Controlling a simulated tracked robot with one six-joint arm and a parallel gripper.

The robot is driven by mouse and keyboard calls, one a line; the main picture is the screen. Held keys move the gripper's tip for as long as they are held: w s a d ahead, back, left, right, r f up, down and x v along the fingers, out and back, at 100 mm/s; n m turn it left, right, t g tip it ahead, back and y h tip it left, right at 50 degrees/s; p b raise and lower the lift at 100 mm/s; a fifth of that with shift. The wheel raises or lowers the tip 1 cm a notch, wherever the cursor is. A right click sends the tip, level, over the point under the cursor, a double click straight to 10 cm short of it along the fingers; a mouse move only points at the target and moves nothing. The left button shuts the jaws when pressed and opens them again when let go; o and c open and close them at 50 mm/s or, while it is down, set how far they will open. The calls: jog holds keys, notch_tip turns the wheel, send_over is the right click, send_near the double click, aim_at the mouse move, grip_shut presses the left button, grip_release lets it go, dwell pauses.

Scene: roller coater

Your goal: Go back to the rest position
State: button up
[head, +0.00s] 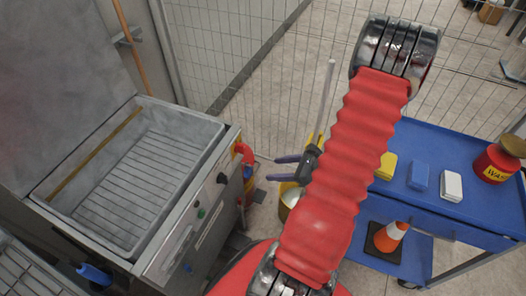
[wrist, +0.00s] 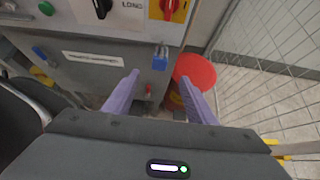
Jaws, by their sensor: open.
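My gripper (head: 273,168) is at the end of my red-sleeved arm, left of the arm's middle in the head view. Its two purple fingers point left toward the control side of the grey machine (head: 190,225). In the wrist view my gripper (wrist: 160,77) is open, with the fingers well apart and nothing between them. A blue padlock-like part (wrist: 160,58) on the machine panel shows just beyond the fingertips. A round red thing (wrist: 195,69) lies behind the right finger, partly hidden by it.
A wire mesh fence (head: 275,75) stands behind. A blue trolley (head: 440,150) at right carries a yellow block (head: 386,166), a blue block (head: 419,177), a white block (head: 452,186) and a red can (head: 495,164). An orange cone (head: 391,236) stands on its lower shelf.

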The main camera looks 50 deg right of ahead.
dwell(0.3)
jog(key=s+a+n+g+y, duration=0.2)
jog(key=s+a+n+g, duration=0.1)
jog(key=a+n, duration=0.2)
jog(key=w+a+r+n+g+h, duration=0.1)
jog(key=a+r+n+h, duration=0.1)
jog(key=a+r+n, duration=1.1)
jog(key=w+a+r+n+g+h, duration=0.1)
jog(key=a+r+n+h, duration=0.2)
jog(key=a+r+n, duration=1)
notch_tip(320, 180, up, 5)
jog(key=shift+w+f+n+h, duration=0.2)
jog(key=shift+n+h, duration=0.1)
jog(key=shift+n, duration=0.3)
jog(key=shift+c, duration=0.2)
dwell(2.0)
